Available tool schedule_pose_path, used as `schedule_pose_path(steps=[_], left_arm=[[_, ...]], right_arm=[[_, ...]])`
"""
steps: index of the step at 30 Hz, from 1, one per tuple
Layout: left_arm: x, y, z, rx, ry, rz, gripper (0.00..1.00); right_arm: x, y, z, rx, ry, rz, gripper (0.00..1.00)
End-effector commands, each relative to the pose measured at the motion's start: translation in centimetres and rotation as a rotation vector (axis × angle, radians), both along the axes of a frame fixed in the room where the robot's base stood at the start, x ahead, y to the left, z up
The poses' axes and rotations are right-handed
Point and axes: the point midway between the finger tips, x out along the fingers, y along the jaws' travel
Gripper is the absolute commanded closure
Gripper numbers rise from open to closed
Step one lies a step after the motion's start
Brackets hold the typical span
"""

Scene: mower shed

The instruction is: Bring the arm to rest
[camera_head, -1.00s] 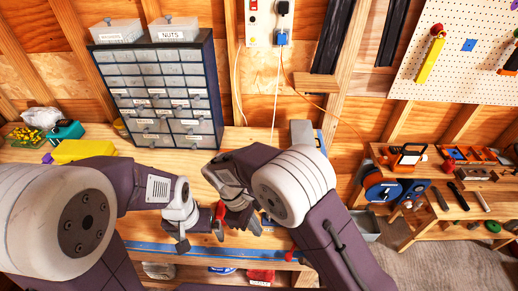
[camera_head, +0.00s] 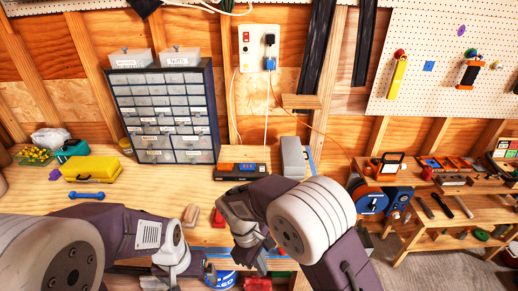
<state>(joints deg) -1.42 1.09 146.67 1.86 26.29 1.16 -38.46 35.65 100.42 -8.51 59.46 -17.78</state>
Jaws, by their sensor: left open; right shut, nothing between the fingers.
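My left gripper (camera_head: 173,268) is at the bottom of the head view, over the front edge of the wooden workbench (camera_head: 130,208). It is open, and nothing shows between its fingers. My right gripper (camera_head: 256,262) is to the right of it, also low over the bench's front edge. It is shut and empty. Both fingertips are partly cut off or hidden by my arm links. The two grippers are apart from each other.
A drawer cabinet (camera_head: 166,115) stands at the bench's back. A yellow case (camera_head: 92,168), a blue dumbbell-shaped tool (camera_head: 86,195), a tan block (camera_head: 190,214), a red item (camera_head: 219,217) and a grey box (camera_head: 293,158) lie on the bench. A lower shelf unit (camera_head: 440,205) is right.

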Motion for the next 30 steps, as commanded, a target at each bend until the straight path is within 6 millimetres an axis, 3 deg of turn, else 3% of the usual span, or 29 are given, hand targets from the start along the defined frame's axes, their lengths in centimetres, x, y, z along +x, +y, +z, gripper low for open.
schedule_pose_path(steps=[9,18,22,30], left_arm=[[0.0,0.0,-4.5,0.000,0.000,0.000,0.00],[0.0,0.0,-8.9,0.000,0.000,0.000,0.00],[0.0,0.0,-9.1,0.000,0.000,0.000,0.00],[0.0,0.0,-8.9,0.000,0.000,0.000,0.00]], right_arm=[[-0.3,-7.7,-2.7,0.120,-0.117,-0.428,1.00],[-4.1,-16.1,-6.2,0.232,-0.311,-0.993,1.00],[-5.0,-17.2,-6.4,0.246,-0.348,-1.086,1.00],[-5.0,-17.1,-6.2,0.245,-0.347,-1.087,1.00]])
